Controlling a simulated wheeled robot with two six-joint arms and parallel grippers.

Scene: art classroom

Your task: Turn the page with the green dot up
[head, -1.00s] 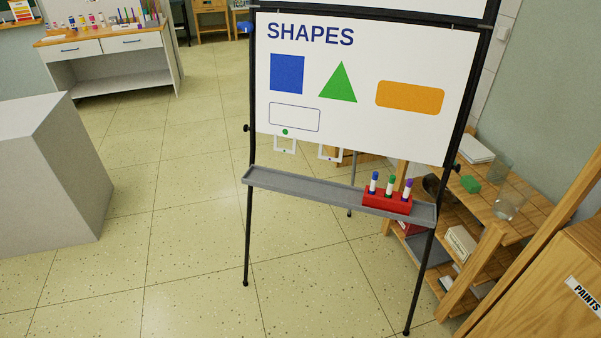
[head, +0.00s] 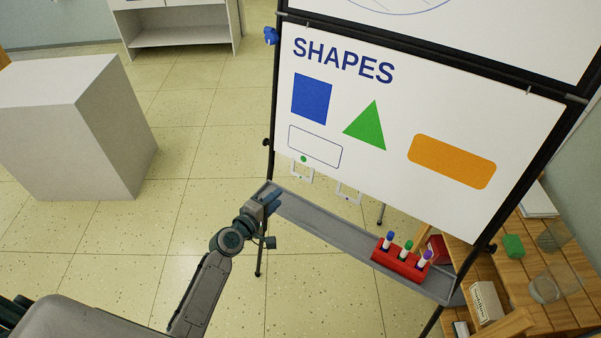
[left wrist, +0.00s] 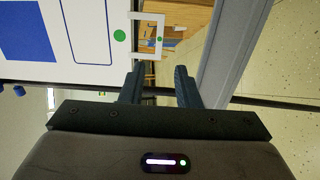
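The white SHAPES page (head: 400,112) hangs on the black easel, with a blue square, green triangle and orange bar. A green dot (head: 303,158) is at its lower left edge; it also shows in the left wrist view (left wrist: 119,35). Below that edge hang two white loop tabs, a left one (head: 302,171) and a right one (head: 348,193). My left gripper (head: 274,201) is below and left of the left tab. Its fingers (left wrist: 160,82) are apart with nothing between them. My right gripper is out of view.
The grey easel tray (head: 330,225) runs beneath the page, close to my left gripper. A red marker holder (head: 402,262) with three markers stands on its right part. A wooden shelf (head: 520,275) is at the right. A grey block (head: 85,125) stands at the left, with open floor between.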

